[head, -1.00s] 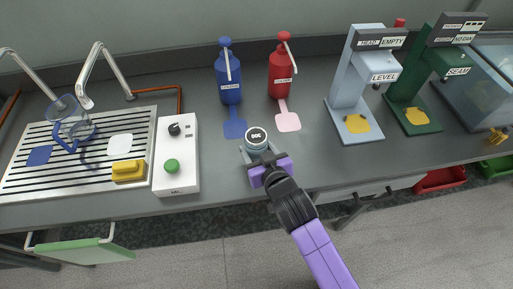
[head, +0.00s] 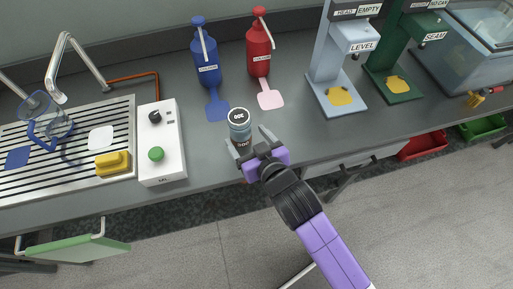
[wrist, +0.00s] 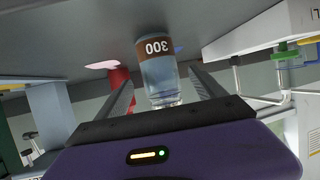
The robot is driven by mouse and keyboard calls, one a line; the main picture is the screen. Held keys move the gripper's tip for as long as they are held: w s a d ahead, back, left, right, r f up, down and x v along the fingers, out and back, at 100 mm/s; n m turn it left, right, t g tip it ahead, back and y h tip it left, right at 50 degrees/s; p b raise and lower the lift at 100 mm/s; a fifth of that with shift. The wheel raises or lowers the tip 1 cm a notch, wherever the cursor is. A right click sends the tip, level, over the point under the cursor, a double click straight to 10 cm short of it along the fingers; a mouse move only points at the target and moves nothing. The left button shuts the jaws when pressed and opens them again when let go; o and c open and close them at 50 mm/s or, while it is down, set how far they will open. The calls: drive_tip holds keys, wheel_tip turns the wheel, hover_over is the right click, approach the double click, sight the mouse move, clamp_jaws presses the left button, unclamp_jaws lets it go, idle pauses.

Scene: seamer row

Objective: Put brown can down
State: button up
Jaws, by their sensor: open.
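The brown can (head: 240,132) stands upright on the grey counter (head: 205,135), near its front edge. It has a pale top marked 300, a clear grey-blue upper body and a brown band low down. In the wrist view, which is upside down, the can (wrist: 157,68) shows its brown band against the counter, with 300 on it. My gripper (head: 246,136) is open on the front side of the can. In the wrist view its fingers (wrist: 161,82) lie apart on either side of the can, with gaps showing.
A white box with a green button (head: 156,154) sits to the left, beside the draining sink (head: 70,180). Blue (head: 207,62) and red (head: 259,50) pump bottles stand behind. The level stand (head: 335,75) and green seam stand (head: 397,65) are to the right.

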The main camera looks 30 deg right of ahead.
drive_tip(key=v, duration=0.6)
drive_tip(key=shift+s, duration=0.2)
drive_tip(key=shift+s+r, duration=0.1)
drive_tip(key=s+r, duration=0.3)
drive_tip(key=s, duration=0.8)
drive_tip(key=s+d+r+n+t+y, duration=0.1)
drive_tip(key=s+r, duration=0.2)
drive_tip(key=s, duration=0.9)
drive_tip(key=shift+s+d+y, duration=0.2)
drive_tip(key=shift+s+y, duration=0.05)
drive_tip(key=shift+y, duration=0.05)
